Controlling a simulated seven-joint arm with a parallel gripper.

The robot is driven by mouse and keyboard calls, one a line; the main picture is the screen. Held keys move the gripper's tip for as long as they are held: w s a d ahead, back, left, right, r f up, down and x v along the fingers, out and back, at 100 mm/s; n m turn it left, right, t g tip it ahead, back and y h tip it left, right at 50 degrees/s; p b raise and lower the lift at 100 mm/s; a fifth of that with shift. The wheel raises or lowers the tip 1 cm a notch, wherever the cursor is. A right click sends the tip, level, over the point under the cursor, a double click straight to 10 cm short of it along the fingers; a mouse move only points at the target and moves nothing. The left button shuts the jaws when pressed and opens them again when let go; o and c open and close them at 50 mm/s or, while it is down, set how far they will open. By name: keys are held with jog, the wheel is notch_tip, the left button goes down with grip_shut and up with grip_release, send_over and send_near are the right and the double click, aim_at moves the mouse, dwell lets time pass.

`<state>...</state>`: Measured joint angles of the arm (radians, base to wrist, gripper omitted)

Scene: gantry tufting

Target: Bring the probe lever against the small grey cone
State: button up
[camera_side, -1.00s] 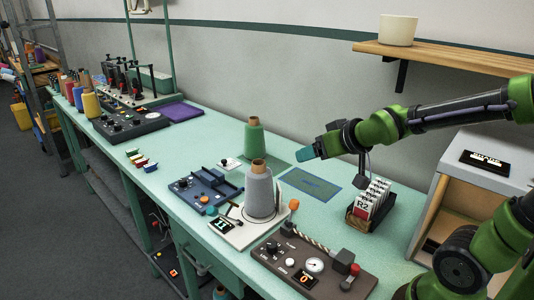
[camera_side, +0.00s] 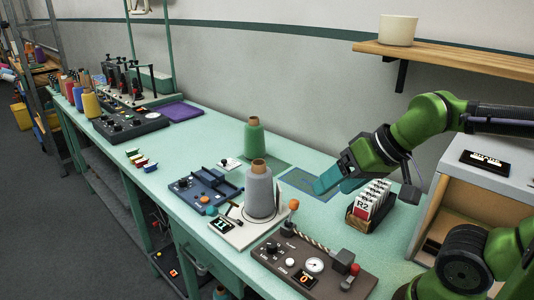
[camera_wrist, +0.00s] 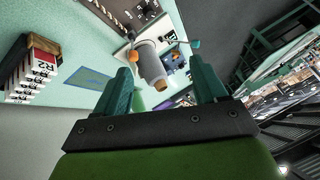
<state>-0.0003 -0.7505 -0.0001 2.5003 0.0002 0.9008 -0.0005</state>
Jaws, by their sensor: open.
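The small grey cone (camera_side: 260,192) stands upright on a white base plate (camera_side: 238,236) with a small display; it also shows in the wrist view (camera_wrist: 149,62). A thin lever with a teal knob (camera_wrist: 195,43) sits at the plate, its knob out to one side of the cone; it seems to be the probe lever. I cannot tell whether it touches the cone. My gripper (camera_side: 322,185) is open and empty, right of the cone above the blue rectangle on the table. In the wrist view the cone appears between my fingers (camera_wrist: 165,70), farther off.
A green cone (camera_side: 253,137) stands behind the grey one. A brown panel (camera_side: 318,270) with an orange-knobbed lever (camera_side: 293,205) lies in front. A blue panel (camera_side: 205,188) is left.

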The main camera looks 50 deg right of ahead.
jog(key=shift+c, duration=0.4)
jog(key=shift+a+f, duration=0.1)
jog(key=shift+a, duration=0.1)
jog(key=shift+c, duration=1.2)
jog(key=shift+w+a+f+n+g, duration=0.5)
jog(key=shift+w+a+f+g, duration=0.25)
jog(key=shift+a, duration=0.25)
jog(key=c, duration=0.5)
jog(key=w+a+n, duration=0.1)
jog(key=w, duration=0.1)
jog(key=w+a+n+g, duration=0.1)
jog(key=w+a, duration=0.1)
jog(key=w+a+n+g, duration=0.1)
jog(key=w+a, duration=0.1)
jog(key=shift+w+f, duration=0.15)
jog(key=shift+f, duration=0.1)
grip_shut()
jog(key=w+a+f+n+g+h, duration=0.25)
jog(key=w+a+n+h, duration=0.35)
jog(key=w+a, duration=0.8)
jog(key=w+d+f, duration=0.3)
jog(key=d+f, duration=0.4)
jog(key=f, duration=0.2)
jog(key=shift+w+d+f+t, duration=0.2)
jog(key=shift+w+d+t, duration=0.05)
jog(key=shift+d+t, duration=0.15)
